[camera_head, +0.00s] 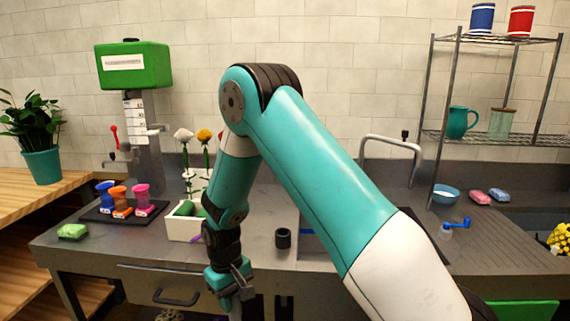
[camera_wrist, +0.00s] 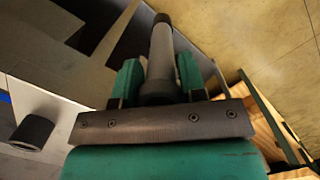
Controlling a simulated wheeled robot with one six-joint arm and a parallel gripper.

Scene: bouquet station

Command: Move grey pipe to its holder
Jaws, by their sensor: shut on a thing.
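The grey pipe (camera_wrist: 161,52) is between the green fingers of my gripper (camera_wrist: 158,82) in the wrist view, pointing away from the wrist. My gripper is shut on it. In the head view my gripper (camera_head: 232,283) hangs low at the counter's front edge, left of centre, and the pipe is mostly cut off below. A short dark hollow cylinder (camera_head: 283,238), which looks like the holder, stands on the counter to the right of my gripper and apart from it. It also shows at the left of the wrist view (camera_wrist: 33,132).
A white planter box (camera_head: 183,228) with flowers stands left of my arm. A dark tray (camera_head: 98,215) holds blue, orange and pink cups. A green sponge (camera_head: 73,231) lies at the counter's left. A drawer handle (camera_head: 176,298) sticks out in front. The sink tap (camera_head: 392,142) is behind right.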

